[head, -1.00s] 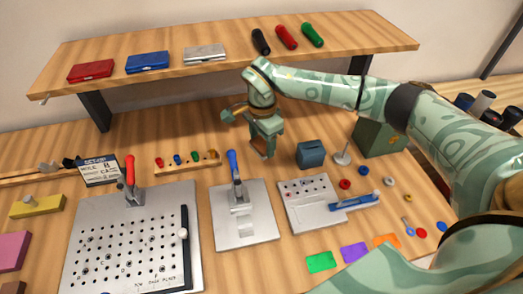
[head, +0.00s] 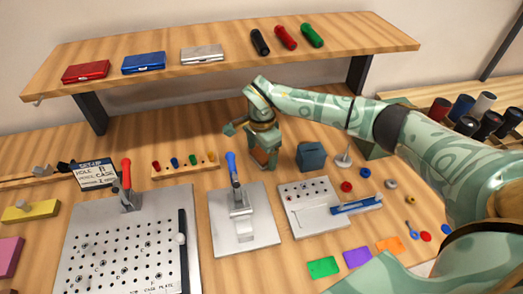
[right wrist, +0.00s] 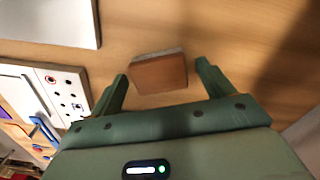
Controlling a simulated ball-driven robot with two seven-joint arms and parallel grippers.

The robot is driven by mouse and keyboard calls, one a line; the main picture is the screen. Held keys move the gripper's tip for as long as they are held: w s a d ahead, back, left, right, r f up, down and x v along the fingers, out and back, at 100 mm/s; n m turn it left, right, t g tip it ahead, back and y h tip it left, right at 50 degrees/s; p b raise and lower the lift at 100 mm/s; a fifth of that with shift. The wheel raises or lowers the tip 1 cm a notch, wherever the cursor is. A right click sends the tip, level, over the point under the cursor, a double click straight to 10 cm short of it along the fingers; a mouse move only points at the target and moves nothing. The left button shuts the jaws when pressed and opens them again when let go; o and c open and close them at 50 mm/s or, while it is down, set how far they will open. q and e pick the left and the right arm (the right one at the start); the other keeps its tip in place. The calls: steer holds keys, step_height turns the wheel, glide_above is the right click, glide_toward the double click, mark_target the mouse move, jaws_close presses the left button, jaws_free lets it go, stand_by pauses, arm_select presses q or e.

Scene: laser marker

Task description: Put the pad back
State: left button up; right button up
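A brown block-like pad (right wrist: 158,72) with a pale grey edge lies on the wooden table in the right wrist view. My right gripper (right wrist: 162,78) is open, one finger on each side of the pad, with a small gap showing at both sides. In the head view the right gripper (head: 264,158) points down behind the blue-handled clamp plate, and the pad is mostly hidden there by the fingers. My left gripper is not in view.
A blue-grey box (head: 311,156) stands close to the right of the gripper. The blue-handled clamp plate (head: 262,232) and a plate with holes (head: 300,215) are in front. A peg rack (head: 184,165) is to the left; a shelf (head: 225,67) is above.

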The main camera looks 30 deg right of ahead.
mark_target(262, 154)
step_height(262, 154, up, 12)
steer(key=p, duration=0.2)
steer(key=shift+r+p, duration=0.2)
steer(key=shift+p, duration=0.15)
